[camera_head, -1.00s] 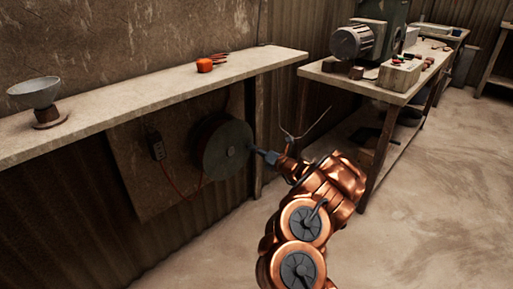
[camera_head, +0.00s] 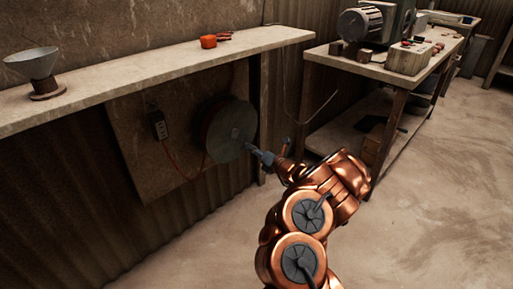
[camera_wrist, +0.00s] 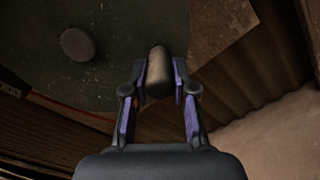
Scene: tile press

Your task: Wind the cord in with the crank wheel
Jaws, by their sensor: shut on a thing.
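The crank wheel (camera_head: 229,130) is a round, grey-green disc mounted on a board below the wall shelf. An orange-red cord (camera_head: 178,170) hangs in a loop from an outlet box (camera_head: 159,127) to the wheel; a piece of the cord also shows in the wrist view (camera_wrist: 78,111). My gripper (camera_head: 251,150) is at the wheel's lower right edge. In the wrist view my gripper (camera_wrist: 159,80) is shut on the wheel's brownish, rounded handle (camera_wrist: 158,66). The wheel's dark face (camera_wrist: 115,70) lies behind it, with a round hub (camera_wrist: 77,44). The cord on the drum is mostly hidden.
The shelf (camera_head: 130,82) runs above the wheel and holds a funnel-like bowl (camera_head: 33,65) and an orange object (camera_head: 208,41). A workbench (camera_head: 375,70) with a motor stands at the right. The floor (camera_head: 440,200) at the right is clear.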

